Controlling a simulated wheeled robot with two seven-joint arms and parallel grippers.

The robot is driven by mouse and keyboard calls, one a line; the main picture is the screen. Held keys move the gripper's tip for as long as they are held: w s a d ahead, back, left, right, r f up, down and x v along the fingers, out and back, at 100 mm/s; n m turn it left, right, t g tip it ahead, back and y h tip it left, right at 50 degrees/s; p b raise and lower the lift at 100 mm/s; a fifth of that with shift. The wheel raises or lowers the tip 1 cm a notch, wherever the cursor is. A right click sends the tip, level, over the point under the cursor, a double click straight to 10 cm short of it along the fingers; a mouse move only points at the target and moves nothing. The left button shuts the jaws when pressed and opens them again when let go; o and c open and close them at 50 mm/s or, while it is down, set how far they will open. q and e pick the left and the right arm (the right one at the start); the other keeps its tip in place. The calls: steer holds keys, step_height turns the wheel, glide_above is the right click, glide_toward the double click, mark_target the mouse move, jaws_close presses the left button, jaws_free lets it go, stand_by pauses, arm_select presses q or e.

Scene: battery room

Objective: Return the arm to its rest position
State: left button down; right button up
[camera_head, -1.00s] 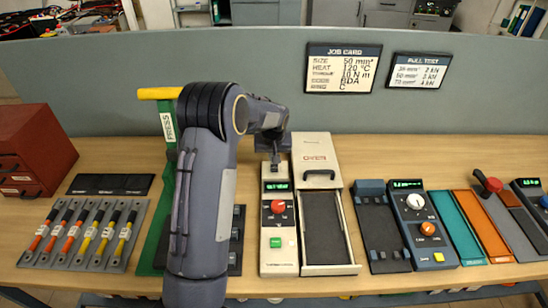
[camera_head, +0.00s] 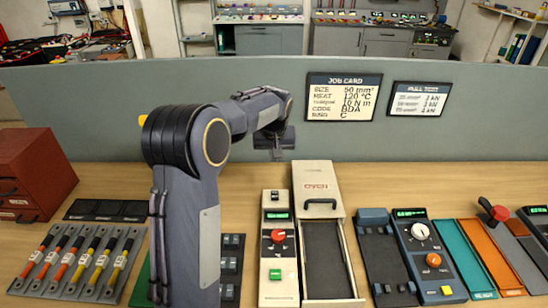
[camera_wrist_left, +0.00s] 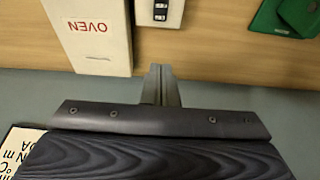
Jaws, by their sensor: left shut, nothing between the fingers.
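My left arm comes in from the lower left of the head view and bends over at the elbow. Its left gripper (camera_head: 277,155) hangs in front of the grey partition, above the back of the bench, behind the oven controller. The left wrist view shows the two fingers (camera_wrist_left: 161,75) together with nothing between them, apart from the white oven (camera_wrist_left: 92,35) and the controller (camera_wrist_left: 158,12). My right gripper is in neither view.
The oven (camera_head: 318,180) stands beside the controller (camera_head: 278,250), its drawer (camera_head: 325,260) pulled out. My arm hides most of the green press (camera_head: 141,288). A red cabinet (camera_head: 35,175) and a cable rack (camera_head: 75,262) are left. The partition (camera_head: 220,85) runs behind the bench.

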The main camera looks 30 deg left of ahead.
arm_select(q)
steer(key=s+d+r+m+t+h, duration=0.1)
steer(key=s+d+r+h, duration=0.2)
steer(key=s, duration=0.6)
steer(key=s+d+r+m+t+h, duration=0.1)
steer(key=s+d+r, duration=0.25)
steer(key=s, duration=0.65)
steer(key=s+d+f+m, duration=0.1)
steer(key=s+d+f, duration=0.1)
steer(key=s+d, duration=0.3)
steer(key=s+d+f+m+h, duration=0.1)
steer(key=s+d+f, duration=0.2)
steer(key=s, duration=0.7)
steer(key=shift+d+f+m+t+h+b, duration=0.3)
steer(key=shift+d+m+t, duration=0.1)
steer(key=shift+d, duration=0.55)
